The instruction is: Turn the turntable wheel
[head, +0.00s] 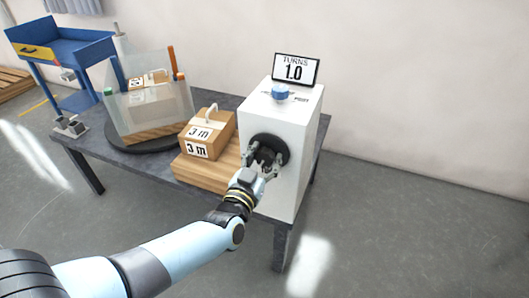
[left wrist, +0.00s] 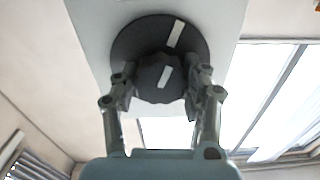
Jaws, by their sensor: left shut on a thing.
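A white box-shaped machine (head: 277,195) stands on the table at the right. A black round wheel (head: 283,141) with a dark knob sits on its front face. In the left wrist view the wheel (left wrist: 128,40) carries a white mark, and the dark knob (left wrist: 152,82) in its middle has a white stripe. Both stripes tilt slightly right. My left gripper (head: 264,168) has its fingers on both sides of the knob, shut on it. A display (head: 296,69) on top of the machine reads "TURNS 1.0". My right gripper is not in view.
A blue knob (head: 281,92) sits on the machine's top. Left of it, a cardboard box (head: 222,126) marked "3 m" rests on a wooden board (head: 195,176). A clear-walled enclosure (head: 180,103) stands on a dark round turntable (head: 128,145). A blue cart (head: 92,50) stands behind.

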